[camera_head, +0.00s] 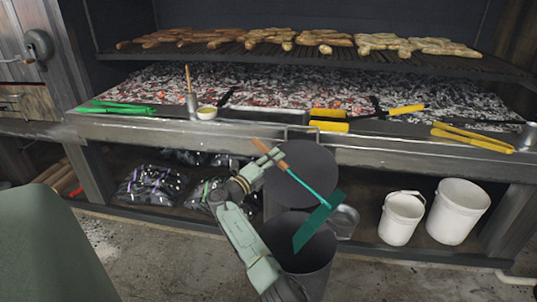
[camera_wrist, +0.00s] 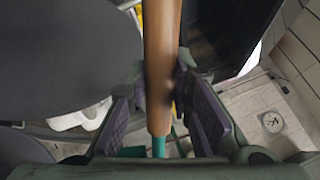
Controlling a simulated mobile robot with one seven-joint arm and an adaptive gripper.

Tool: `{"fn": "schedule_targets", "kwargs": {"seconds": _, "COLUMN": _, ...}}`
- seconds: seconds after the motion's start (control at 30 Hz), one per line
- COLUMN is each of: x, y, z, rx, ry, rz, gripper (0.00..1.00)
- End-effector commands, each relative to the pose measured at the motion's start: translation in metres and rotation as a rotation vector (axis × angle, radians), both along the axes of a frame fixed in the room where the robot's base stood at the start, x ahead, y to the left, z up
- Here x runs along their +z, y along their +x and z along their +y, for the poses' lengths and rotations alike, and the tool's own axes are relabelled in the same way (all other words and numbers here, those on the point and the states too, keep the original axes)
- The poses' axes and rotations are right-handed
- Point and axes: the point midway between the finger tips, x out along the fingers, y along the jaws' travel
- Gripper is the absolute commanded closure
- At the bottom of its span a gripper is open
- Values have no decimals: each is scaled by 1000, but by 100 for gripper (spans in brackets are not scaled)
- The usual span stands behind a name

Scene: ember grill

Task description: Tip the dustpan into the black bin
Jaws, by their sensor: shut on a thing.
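The dustpan has a wooden handle and a teal shaft ending in a flat teal pan (camera_head: 318,222). My gripper (camera_head: 266,163) is shut on the wooden handle, which runs between its two finger pads in the wrist view (camera_wrist: 162,60). The pan hangs steeply tilted, in front of and over the mouth of the black bin (camera_head: 318,278), hiding part of the opening. I cannot tell whether anything lies on the pan. The bin stands on the floor, with its round dark lid (camera_head: 298,180) raised behind the dustpan.
The grill counter's front ledge (camera_head: 390,150) runs close behind the lid, with a rail. Green tongs (camera_head: 115,107), a small bowl (camera_head: 207,113) and yellow-handled tools (camera_head: 472,138) lie on it. Two white buckets (camera_head: 402,218) stand right of the bin.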

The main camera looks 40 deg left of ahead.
Motion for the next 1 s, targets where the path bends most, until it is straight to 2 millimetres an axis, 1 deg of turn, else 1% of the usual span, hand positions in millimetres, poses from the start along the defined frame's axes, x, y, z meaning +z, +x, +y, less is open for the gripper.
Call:
{"fn": "schedule_targets", "kwargs": {"seconds": 0.03, "x": 8, "y": 1, "z": -6, "rx": -1, "ry": 16, "rz": -2, "gripper": 100}}
{"fn": "schedule_targets", "kwargs": {"seconds": 1.0, "x": 60, "y": 7, "z": -99, "rx": 0, "ry": 337, "rz": 21, "gripper": 100}}
